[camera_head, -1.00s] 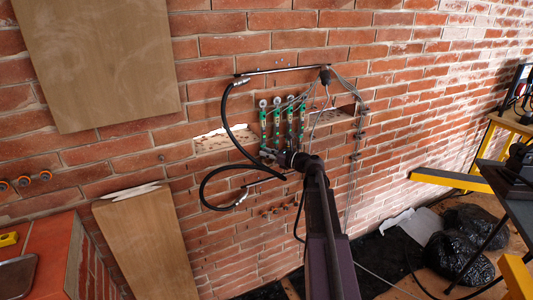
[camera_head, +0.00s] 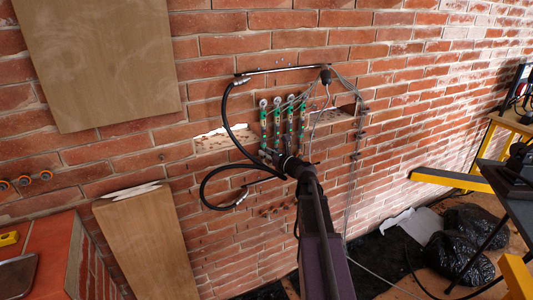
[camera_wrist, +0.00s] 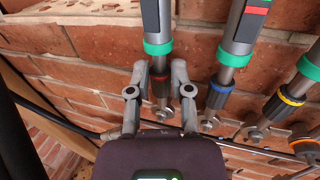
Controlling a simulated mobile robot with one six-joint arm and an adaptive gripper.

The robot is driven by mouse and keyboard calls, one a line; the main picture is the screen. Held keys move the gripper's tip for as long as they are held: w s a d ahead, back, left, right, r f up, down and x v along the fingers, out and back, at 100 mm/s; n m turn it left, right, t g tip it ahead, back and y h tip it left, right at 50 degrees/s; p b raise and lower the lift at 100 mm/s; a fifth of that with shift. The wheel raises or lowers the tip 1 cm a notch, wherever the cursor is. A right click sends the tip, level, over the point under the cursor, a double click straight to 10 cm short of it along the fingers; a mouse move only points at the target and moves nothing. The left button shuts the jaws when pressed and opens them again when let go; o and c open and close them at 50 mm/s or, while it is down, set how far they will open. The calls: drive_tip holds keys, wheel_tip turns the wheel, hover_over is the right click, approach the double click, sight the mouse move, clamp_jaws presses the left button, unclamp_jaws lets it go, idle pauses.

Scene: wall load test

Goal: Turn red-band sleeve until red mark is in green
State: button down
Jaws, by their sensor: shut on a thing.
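Several grey cylinders with green collars hang side by side on the brick wall, in the middle of the head view. In the wrist view, my gripper (camera_wrist: 160,90) is shut on the red-band sleeve (camera_wrist: 160,101), on the leftmost cylinder (camera_wrist: 157,27) shown there, just below its green collar (camera_wrist: 158,48). One finger lies on each side. A pale window strip shows at the top edge of that cylinder; I cannot make out its red mark. In the head view, my gripper (camera_head: 281,158) is at the cylinders' lower ends and hides them.
To the right in the wrist view are a blue-band sleeve (camera_wrist: 217,88), whose cylinder has a red stripe in its window, and a yellow-band sleeve (camera_wrist: 290,98). A black hose (camera_head: 205,185) loops left of my gripper. Cables (camera_head: 350,150) hang on the right.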

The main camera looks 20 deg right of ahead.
drive_tip(key=c, duration=0.8)
unclamp_jaws()
drive_tip(key=shift+s, duration=0.1)
drive_tip(key=v, duration=1.2)
